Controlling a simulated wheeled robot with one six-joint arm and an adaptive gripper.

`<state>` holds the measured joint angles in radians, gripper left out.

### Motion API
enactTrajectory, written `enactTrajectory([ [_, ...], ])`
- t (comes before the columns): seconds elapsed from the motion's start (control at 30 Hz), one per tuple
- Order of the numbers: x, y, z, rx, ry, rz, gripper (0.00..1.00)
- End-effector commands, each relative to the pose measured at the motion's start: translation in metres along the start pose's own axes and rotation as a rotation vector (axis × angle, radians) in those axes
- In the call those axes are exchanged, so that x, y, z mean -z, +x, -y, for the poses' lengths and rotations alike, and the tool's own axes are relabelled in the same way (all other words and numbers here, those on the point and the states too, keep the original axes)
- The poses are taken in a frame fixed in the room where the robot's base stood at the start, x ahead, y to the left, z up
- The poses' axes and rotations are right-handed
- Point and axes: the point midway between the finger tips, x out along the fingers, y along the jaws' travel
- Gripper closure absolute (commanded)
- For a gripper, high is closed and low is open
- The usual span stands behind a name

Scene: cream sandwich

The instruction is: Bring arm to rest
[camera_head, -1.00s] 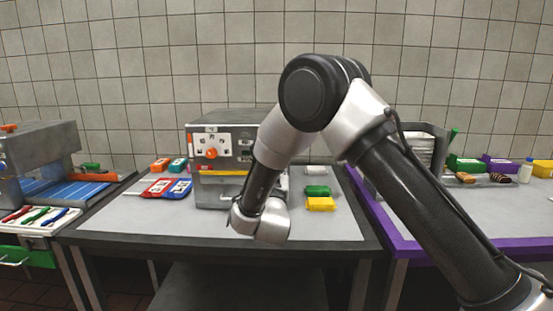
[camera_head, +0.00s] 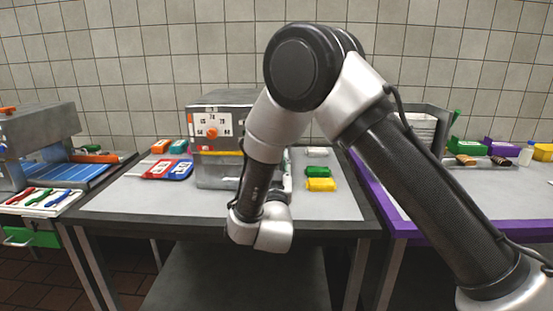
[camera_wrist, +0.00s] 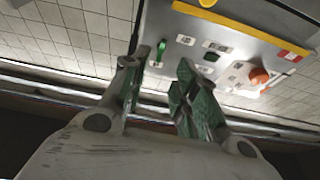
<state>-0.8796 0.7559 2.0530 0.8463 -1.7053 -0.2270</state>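My arm is bent over the middle table, with its elbow high and its wrist low near the table's front edge in the head view. The fingers of my gripper (camera_wrist: 158,98) are hidden in the head view. In the wrist view they stand apart, with green pads and nothing between them. The gripper is open and empty. Beyond the fingertips is the front panel of a grey machine (camera_wrist: 225,50), with an orange knob and a yellow strip. In the head view the same machine (camera_head: 208,172) stands on the table, partly behind my forearm.
The middle table (camera_head: 125,205) also bears red and blue packets (camera_head: 170,168), a green item (camera_head: 318,171) and a yellow item (camera_head: 321,185). A purple-edged table (camera_head: 405,228) is on the right. A slicer-like machine (camera_head: 35,135) and a tool tray (camera_head: 45,200) are on the left.

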Motion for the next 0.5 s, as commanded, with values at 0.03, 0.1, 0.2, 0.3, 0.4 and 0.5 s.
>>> enactTrajectory([
  [0.03, 0.007, 0.014, -0.009, -0.001, 0.022, 0.033, 0.71],
  [0.1, 0.014, 0.036, -0.022, 0.018, 0.062, 0.117, 0.71],
  [0.2, 0.029, 0.064, -0.048, 0.060, 0.122, 0.266, 0.71],
  [0.3, 0.048, 0.075, -0.078, 0.113, 0.164, 0.421, 0.71],
  [0.4, 0.069, 0.068, -0.112, 0.162, 0.184, 0.569, 0.71],
  [0.5, 0.090, 0.045, -0.149, 0.201, 0.180, 0.717, 0.71],
])
